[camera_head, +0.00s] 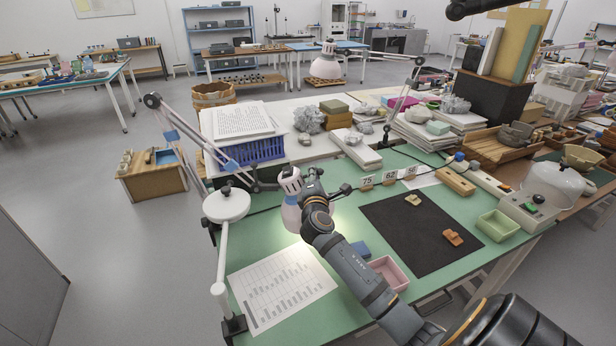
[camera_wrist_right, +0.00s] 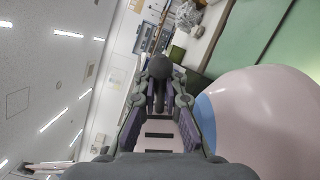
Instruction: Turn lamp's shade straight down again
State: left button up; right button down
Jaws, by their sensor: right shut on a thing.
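The lamp's pale pinkish-white shade (camera_head: 292,214) hangs over the green table, left of my right arm, which partly covers it. Its light falls on the printed sheet and table just below. In the right wrist view the shade (camera_wrist_right: 262,115) is large at the right, with a blue band at its edge. My right gripper (camera_head: 313,178) is at the shade's upper side. In the wrist view its fingers (camera_wrist_right: 159,90) are closed around a dark round-ended knob (camera_wrist_right: 159,67). Whether the shade points exactly straight down is hard to tell. My left gripper is not in view.
A printed sheet (camera_head: 280,289) lies below the shade. A white round-headed stand (camera_head: 226,205) rises at the left. A black mat (camera_head: 420,235) with two sherds, a pink tray (camera_head: 389,273) and a green tray (camera_head: 497,226) lie to the right. Number cards (camera_head: 389,177) stand behind.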

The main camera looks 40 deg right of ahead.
jog(key=f+b, duration=0.1)
jog(key=f+m+b, duration=0.2)
jog(key=shift+s+d+f, duration=0.1)
jog(key=shift+s+d, duration=0.15)
jog(key=shift+d, duration=0.05)
jog(key=shift+d+f+m+b, duration=0.1)
jog(key=shift+f+m+b, duration=0.65)
jog(key=shift+m+b, duration=0.35)
jog(key=shift+s, duration=0.1)
jog(key=c, duration=1.5)
grip_release()
jog(key=v, duration=1.2)
jog(key=shift+r, duration=0.1)
